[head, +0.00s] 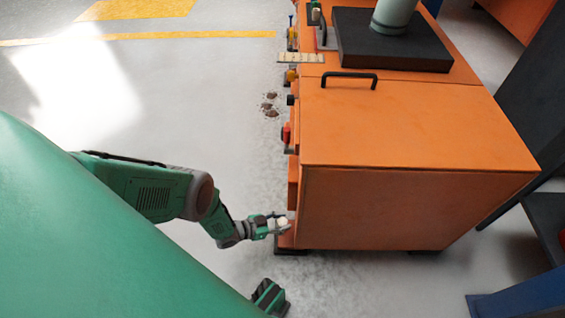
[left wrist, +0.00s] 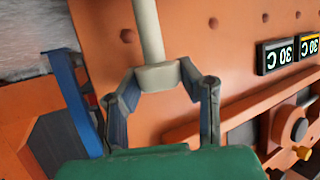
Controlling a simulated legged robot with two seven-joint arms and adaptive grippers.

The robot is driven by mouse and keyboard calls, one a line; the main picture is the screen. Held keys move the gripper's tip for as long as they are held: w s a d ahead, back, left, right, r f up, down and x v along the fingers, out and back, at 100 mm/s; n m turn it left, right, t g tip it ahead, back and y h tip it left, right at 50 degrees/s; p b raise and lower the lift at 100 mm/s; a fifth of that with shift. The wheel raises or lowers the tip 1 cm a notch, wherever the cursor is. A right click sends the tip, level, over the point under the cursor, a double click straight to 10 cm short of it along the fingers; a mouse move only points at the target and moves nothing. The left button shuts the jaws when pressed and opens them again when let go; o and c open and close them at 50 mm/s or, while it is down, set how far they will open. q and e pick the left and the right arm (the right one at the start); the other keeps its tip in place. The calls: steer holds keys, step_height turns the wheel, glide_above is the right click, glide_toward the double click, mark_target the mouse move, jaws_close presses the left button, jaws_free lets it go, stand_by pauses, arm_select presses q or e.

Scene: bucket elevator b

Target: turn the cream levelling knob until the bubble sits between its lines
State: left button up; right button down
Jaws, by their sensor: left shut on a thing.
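The cream levelling knob (head: 283,222) is at the near lower left corner of the orange machine (head: 420,125). My left gripper (head: 279,224) reaches it from the left, low by the machine's side. In the left wrist view, the fingers of my left gripper (left wrist: 158,80) are shut on both sides of the cream knob's block-like end (left wrist: 157,74). A pale round shaft (left wrist: 148,28) runs up from it, in front of an orange panel. I cannot make out the bubble or its lines in either view.
Black handles (head: 349,76) and a dark plinth with a pale pipe (head: 395,15) are on top of the machine. Coloured controls stick out along its left side. Two displays (left wrist: 275,57) sit on the panel. Dark clumps (head: 270,105) lie on the floor; the floor at left is clear.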

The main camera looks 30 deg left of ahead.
arm_select(q)
steer(key=n+t+y, duration=0.1)
steer(key=n+y, duration=0.1)
steer(key=shift+n+y, duration=0.3)
steer(key=shift+s+f+n+t+y, duration=0.1)
steer(key=shift+n+t+y, duration=0.3)
steer(key=shift+n+y, duration=2.05)
steer(key=shift+a+y, duration=0.1)
steer(key=shift+y, duration=0.35)
steer(key=o, duration=1.2)
steer(key=shift+m+h, duration=0.35)
steer(key=shift+h, duration=0.05)
